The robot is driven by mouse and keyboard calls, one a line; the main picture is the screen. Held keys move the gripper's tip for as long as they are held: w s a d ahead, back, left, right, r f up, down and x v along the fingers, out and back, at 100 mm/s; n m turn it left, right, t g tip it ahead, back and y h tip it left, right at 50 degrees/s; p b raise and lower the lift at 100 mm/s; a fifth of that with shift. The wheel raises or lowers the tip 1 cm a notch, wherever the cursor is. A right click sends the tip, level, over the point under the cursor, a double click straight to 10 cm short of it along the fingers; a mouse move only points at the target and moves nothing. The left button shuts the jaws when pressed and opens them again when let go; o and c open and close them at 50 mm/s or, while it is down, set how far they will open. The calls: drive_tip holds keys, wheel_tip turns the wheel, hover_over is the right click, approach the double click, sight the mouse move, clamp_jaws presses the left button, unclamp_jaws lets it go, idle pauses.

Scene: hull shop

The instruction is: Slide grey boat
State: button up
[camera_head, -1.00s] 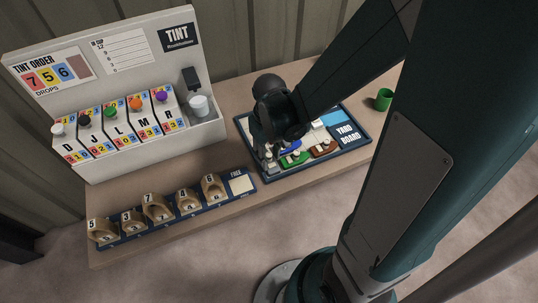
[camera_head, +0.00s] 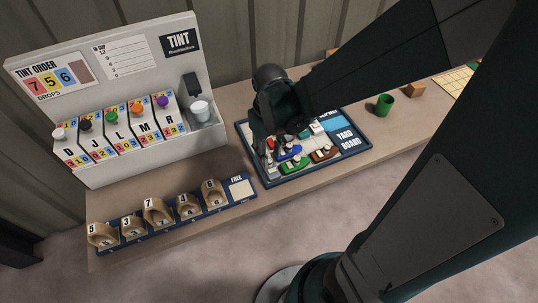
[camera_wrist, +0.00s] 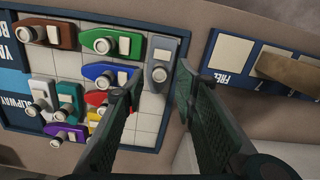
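The grey boat (camera_wrist: 163,54) lies at the edge of the yard board (camera_wrist: 147,140) in the wrist view, its long side along the board's border, with a round pale knob on it. My gripper (camera_wrist: 161,72) is open and empty; its two dark fingers reach toward the boat's knob end, one on each side in the picture. I cannot tell how high the fingertips are above it. In the head view my gripper (camera_head: 268,145) is over the left part of the board (camera_head: 347,140) and hides much of that side, so the grey boat is not clear there.
Brown (camera_wrist: 47,33), green (camera_wrist: 112,42), red, blue and other boats crowd the board beside the grey one. Bare white squares lie below the grey boat in the wrist view. A numbered rack (camera_head: 170,220), a tint dispenser (camera_head: 150,150) and a green cup (camera_head: 384,105) stand around.

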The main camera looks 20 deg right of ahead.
wheel_tip(320, 180, up, 7)
drive_tip(key=shift+r, duration=0.15)
idle(0.5)
idle(0.4)
drive_tip(key=shift+r, duration=0.1)
wheel_tip(320, 180, up, 6)
drive_tip(key=t, duration=0.3)
hover_over(270, 161)
drive_tip(key=s, duration=0.2)
drive_tip(key=s+a+r+m+t, duration=0.1)
drive_tip(key=s+r+t, duration=0.2)
drive_tip(key=r+t, duration=0.1)
drive_tip(key=shift+r+m, duration=0.4)
drive_tip(key=shift+r, duration=0.45)
